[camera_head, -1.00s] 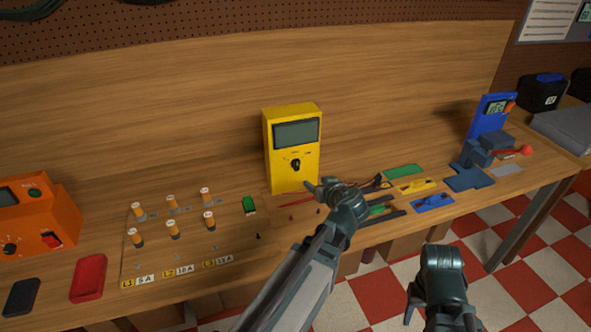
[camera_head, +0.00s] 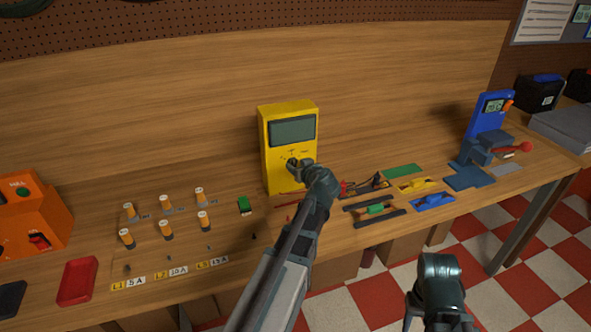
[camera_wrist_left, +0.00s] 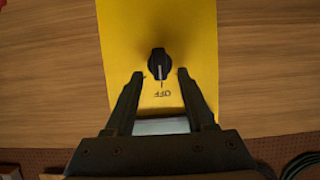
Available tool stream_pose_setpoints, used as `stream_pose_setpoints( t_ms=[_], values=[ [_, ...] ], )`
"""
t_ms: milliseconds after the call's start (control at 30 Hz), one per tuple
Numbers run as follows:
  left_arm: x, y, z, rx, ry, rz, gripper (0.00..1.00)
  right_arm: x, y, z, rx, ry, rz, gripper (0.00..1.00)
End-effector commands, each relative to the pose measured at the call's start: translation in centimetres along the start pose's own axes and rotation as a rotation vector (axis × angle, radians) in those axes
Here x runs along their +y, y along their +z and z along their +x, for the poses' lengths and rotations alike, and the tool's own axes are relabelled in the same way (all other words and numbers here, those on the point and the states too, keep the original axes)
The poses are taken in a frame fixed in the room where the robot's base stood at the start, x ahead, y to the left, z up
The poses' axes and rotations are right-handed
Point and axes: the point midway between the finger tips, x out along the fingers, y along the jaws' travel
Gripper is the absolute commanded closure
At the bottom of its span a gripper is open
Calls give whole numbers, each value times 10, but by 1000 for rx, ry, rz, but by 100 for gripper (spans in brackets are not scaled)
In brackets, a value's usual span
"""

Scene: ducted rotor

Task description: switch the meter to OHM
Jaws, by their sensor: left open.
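The yellow meter (camera_head: 268,160) stands upright against the wooden back panel, with a grey screen (camera_head: 292,131). In the left wrist view its yellow face (camera_wrist_left: 130,30) appears upside down. Its black knob (camera_wrist_left: 158,64) has a white pointer line aimed at the OFF mark (camera_wrist_left: 162,94). My left gripper (camera_head: 298,163) is in front of the meter and largely covers the knob in the head view. In the left wrist view the left gripper (camera_wrist_left: 160,75) is open, its fingertips on either side of the knob; contact cannot be told. My right gripper (camera_head: 432,318) hangs in front of the bench, fingers partly cut off.
Several fuse-like posts (camera_head: 166,229) stand left of the meter. A red tray (camera_head: 78,281) and an orange device (camera_head: 35,225) are further left. Probes, a green mat (camera_head: 403,171) and a blue tool (camera_head: 433,201) lie on the right. A blue stand (camera_head: 488,125) is beyond.

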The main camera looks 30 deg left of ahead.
Motion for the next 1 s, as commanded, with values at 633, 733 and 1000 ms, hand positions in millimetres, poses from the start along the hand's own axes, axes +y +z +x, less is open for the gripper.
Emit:
stream_pose_setpoints(
  t_ms=[633,733,1000],
  values=[
    [0,0,24,0,1,1,54,-1,0,9,0,0,0,50],
    [0,0,24,0,1,1,72,-1,0,9,0,0,0,50],
    [0,0,24,0,1,1,100,-1,0,9,0,0,0,50]
  ],
)
